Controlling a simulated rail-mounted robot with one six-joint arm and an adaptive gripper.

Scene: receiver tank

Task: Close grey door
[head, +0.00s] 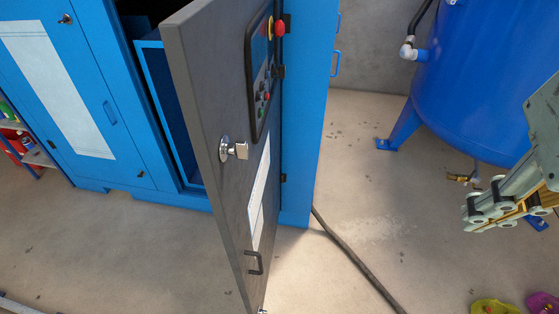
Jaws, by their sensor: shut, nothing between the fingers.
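The grey door (221,140) stands wide open, swung out from the blue cabinet (301,120) on hinges at its right side. Its free edge faces the camera. It carries a silver latch with a key-like handle (234,149), a control panel with buttons and a red knob, a white sheet, and a small black pull handle (254,263) low down. My gripper (470,212) is at the right edge, shut and empty, well to the right of the door and not touching it. Part of it is cut off by the frame.
A blue tank (482,85) on legs stands at the upper right, behind my gripper. A dark hose (357,262) runs along the floor from the cabinet. A shelf with small items (22,140) is at far left. The floor left of the door is clear.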

